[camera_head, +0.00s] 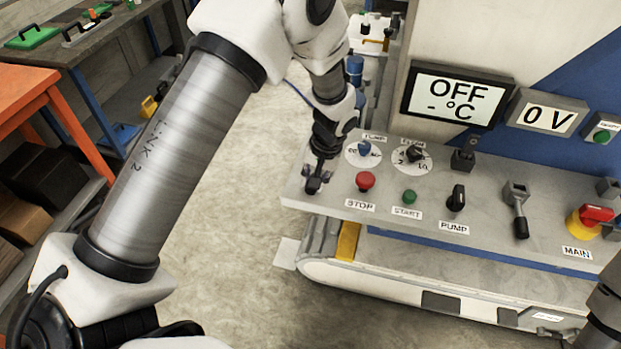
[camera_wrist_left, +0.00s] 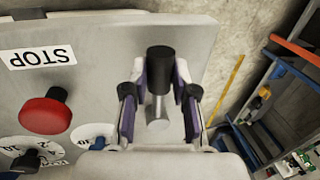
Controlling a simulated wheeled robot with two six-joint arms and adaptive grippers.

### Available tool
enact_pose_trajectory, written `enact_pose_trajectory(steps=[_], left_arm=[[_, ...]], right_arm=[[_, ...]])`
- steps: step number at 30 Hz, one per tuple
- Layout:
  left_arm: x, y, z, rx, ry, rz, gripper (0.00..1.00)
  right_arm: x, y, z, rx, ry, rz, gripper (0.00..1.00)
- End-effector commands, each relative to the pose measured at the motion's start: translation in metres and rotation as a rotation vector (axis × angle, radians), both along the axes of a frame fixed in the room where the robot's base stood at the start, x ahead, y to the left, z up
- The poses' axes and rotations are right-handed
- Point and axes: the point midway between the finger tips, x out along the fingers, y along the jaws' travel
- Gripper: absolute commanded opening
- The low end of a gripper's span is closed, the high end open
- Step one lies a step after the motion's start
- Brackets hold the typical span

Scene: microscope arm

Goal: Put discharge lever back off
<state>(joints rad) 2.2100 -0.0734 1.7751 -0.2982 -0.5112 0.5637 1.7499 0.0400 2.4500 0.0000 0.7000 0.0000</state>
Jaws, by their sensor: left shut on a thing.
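A short lever with a black grip and metal shaft stands at the panel's left end. In the left wrist view the lever (camera_wrist_left: 160,62) sits between the fingers of my left gripper (camera_wrist_left: 158,105), which is shut on it. In the head view my left gripper (camera_head: 318,180) reaches down onto the panel's left corner and mostly hides this lever. No label for it is readable. A similar lever (camera_head: 517,208) stands farther right on the panel, its handle pointing toward the front. My right gripper is not in view.
The grey panel (camera_head: 330,200) also carries a red STOP button (camera_head: 365,181), a green START button (camera_head: 409,197), a black PUMP switch (camera_head: 456,197), two dials and a red MAIN switch (camera_head: 597,214). The display (camera_head: 458,97) reads OFF, another (camera_head: 548,113) 0 V.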

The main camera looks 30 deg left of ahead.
Motion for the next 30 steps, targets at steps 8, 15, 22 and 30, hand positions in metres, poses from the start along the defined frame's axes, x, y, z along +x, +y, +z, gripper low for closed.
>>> enact_pose_trajectory(steps=[8,15,22,30], left_arm=[[0.0,-0.001,-0.001,-0.002,-0.001,0.014,0.0],[0.0,-0.001,-0.001,-0.002,-0.001,0.013,0.53],[0.0,-0.001,0.0,-0.001,-0.001,0.012,0.53],[0.003,-0.006,0.027,0.0,-0.004,0.011,0.53]], right_arm=[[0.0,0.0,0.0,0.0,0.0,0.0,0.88],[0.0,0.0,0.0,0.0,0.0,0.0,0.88],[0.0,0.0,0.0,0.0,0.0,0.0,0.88],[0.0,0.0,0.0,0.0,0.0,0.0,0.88]])
